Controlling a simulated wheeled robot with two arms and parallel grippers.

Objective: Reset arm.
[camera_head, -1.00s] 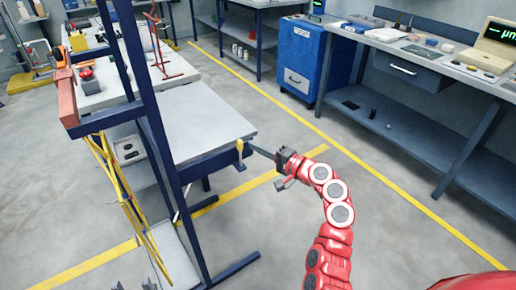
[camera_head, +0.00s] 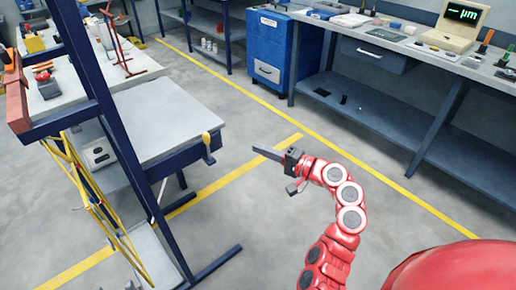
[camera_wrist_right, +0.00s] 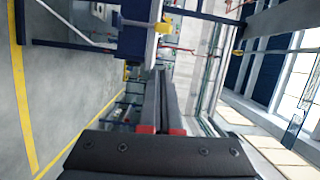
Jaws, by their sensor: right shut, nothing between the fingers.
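My right arm (camera_head: 340,215) is red and reaches up from the lower right in the head view. Its gripper (camera_head: 256,151) is dark and points left, toward the grey-topped workbench (camera_head: 165,115). Its fingers are shut with nothing between them. A gap of bare floor shows in the picture between the fingertips and the bench corner. The right wrist view shows the two fingers (camera_wrist_right: 161,75) lying together, with red patches near their base. My left gripper cannot be made out.
A yellow-handled fitting (camera_head: 208,142) sits at the bench's near corner. A blue upright frame (camera_head: 95,90) with hanging yellow bars (camera_head: 100,205) stands at left. A blue cabinet (camera_head: 268,45) and a long bench (camera_head: 385,45) stand behind. Open floor with yellow lines lies between.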

